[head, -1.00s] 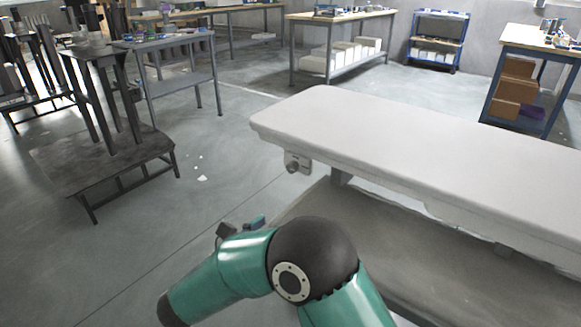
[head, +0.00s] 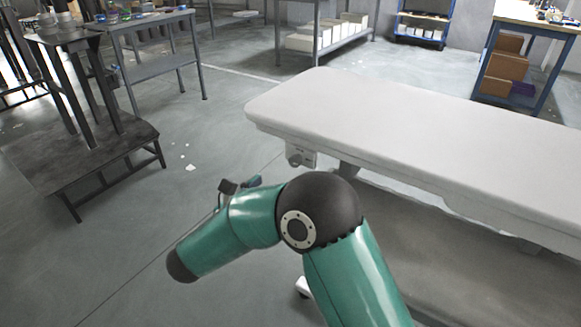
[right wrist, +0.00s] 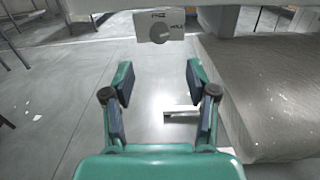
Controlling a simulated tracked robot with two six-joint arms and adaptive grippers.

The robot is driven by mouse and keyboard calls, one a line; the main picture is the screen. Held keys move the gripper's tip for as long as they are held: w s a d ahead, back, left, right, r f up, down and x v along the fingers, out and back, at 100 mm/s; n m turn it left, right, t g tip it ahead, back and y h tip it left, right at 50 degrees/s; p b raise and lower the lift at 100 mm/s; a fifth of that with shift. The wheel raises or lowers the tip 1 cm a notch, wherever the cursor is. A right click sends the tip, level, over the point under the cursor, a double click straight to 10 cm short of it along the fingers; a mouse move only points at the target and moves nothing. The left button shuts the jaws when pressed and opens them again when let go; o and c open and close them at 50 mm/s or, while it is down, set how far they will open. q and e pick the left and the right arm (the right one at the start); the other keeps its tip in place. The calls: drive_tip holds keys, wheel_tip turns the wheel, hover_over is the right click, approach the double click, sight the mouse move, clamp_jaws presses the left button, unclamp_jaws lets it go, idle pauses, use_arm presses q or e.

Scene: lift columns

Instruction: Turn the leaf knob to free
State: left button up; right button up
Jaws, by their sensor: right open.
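The leaf knob (right wrist: 158,33) is a round grey knob on a pale plate (right wrist: 142,27) under the white tabletop's edge. Small lettering above it seems to read FREE and, to its right, HOLD. Which way the knob points is too small to tell. In the head view the knob (head: 295,159) shows below the table's near left end. My right gripper (right wrist: 158,78) is open and empty, its two fingers apart below the knob in the right wrist view, not touching it. In the head view only its tips (head: 240,184) show past my green arm. My left gripper is not in view.
The long white table (head: 420,130) overhangs the knob, with a grey-brown lower surface (head: 440,240) beneath it. A dark metal stand (head: 85,165) is on the left. Workbenches and a blue cart (head: 420,28) stand behind.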

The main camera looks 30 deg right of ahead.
sight(294, 164)
drive_tip(key=b+x, duration=0.1)
drive_tip(key=x, duration=1)
drive_tip(key=shift+s+d+b, duration=0.1)
drive_tip(key=shift+d+b, duration=0.05)
drive_tip(key=shift+b, duration=0.15)
